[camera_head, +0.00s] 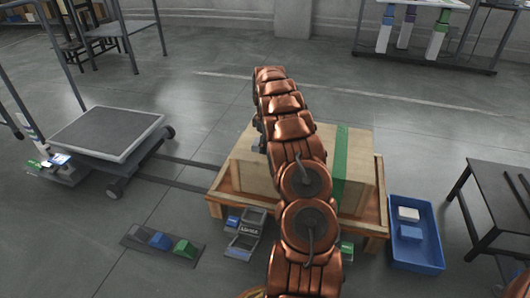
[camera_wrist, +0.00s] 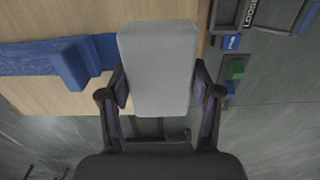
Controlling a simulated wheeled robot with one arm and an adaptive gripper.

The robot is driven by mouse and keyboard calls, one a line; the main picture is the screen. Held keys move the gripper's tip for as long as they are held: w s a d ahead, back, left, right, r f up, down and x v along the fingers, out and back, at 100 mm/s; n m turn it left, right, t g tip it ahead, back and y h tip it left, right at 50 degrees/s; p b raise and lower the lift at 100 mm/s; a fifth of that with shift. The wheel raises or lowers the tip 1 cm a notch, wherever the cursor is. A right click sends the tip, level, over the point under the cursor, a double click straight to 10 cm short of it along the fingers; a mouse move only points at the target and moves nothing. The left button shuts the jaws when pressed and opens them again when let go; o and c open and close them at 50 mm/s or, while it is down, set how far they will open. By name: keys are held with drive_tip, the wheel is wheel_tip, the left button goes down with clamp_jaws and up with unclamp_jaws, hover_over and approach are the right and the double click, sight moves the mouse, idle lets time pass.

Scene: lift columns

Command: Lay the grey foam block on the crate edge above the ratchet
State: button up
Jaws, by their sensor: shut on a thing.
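In the wrist view, my gripper (camera_wrist: 160,88) is shut on the grey foam block (camera_wrist: 157,62), with a finger on each side. The wooden crate (camera_wrist: 45,30) lies below the block, which hides part of its top. A blue strap (camera_wrist: 25,58) with a raised blue piece (camera_wrist: 75,62) crosses the crate and runs up to the block's left side. The crate (camera_head: 240,165) stands mid-picture in the head view, where my arm hides my gripper and the block. I cannot pick out the ratchet for sure.
A green strap (camera_head: 341,165) crosses the crate. A blue bin (camera_head: 415,262) holds a white and a blue block at right. A dark tray marked LOOSE (camera_head: 246,237) and a mat (camera_head: 135,238) with blue and green blocks lie in front. A cart (camera_head: 105,132) stands left.

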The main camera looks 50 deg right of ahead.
drive_tip(key=shift+f+b, duration=1.05)
drive_tip(key=shift+f, duration=0.85)
drive_tip(key=shift+r, duration=0.1)
drive_tip(key=o, duration=0.7)
drive_tip(key=shift+o, duration=0.2)
